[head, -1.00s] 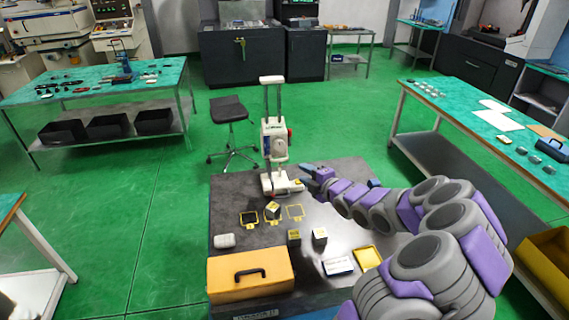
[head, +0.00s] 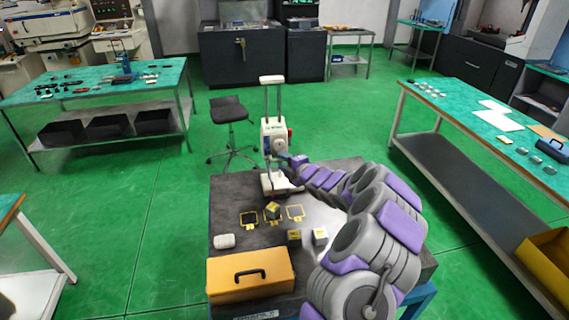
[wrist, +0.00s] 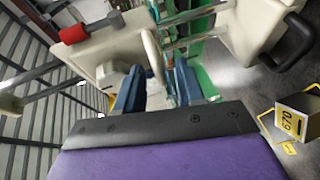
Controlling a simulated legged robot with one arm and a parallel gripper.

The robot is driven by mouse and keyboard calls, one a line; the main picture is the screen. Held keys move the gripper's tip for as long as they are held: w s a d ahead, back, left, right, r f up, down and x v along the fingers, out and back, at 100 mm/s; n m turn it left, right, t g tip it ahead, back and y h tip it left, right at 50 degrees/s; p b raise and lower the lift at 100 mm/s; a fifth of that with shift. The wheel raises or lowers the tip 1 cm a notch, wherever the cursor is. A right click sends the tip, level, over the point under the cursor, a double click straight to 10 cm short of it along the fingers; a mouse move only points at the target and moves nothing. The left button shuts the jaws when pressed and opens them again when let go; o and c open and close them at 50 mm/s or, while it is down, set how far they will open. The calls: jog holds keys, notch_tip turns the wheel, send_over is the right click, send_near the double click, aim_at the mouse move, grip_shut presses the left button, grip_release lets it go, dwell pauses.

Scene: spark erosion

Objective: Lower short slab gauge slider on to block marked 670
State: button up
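The gauge (head: 272,82) stands upright at the back of the dark table, with twin columns and a white slider body (head: 270,130) partway up. In the wrist view its red knob (wrist: 72,34) and pale body fill the upper left. My gripper (head: 297,160) is at the gauge's right side, just below the slider body. Its blue fingers (wrist: 157,88) are apart, with pale gauge parts seen between and behind them; contact cannot be told. The block marked 670 (wrist: 293,122) is at the wrist view's right edge, by a yellow outline. It appears to be the tilted block (head: 273,210) in the head view.
Yellow outlines (head: 296,212) mark the table in front of the gauge. Two more blocks (head: 294,237) (head: 320,236), a pale rounded item (head: 224,241) and an orange case (head: 250,275) sit nearer. A stool (head: 229,110) stands behind.

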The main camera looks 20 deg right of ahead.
grip_shut()
jog(key=shift+f, duration=0.1)
dwell(0.3)
notch_tip(320, 180, down, 6)
jog(key=b, duration=0.3)
jog(key=shift+s+a+b, duration=0.1)
jog(key=shift+b, duration=0.3)
jog(key=shift+c, duration=1.4)
grip_release()
jog(key=shift+o, duration=1.4)
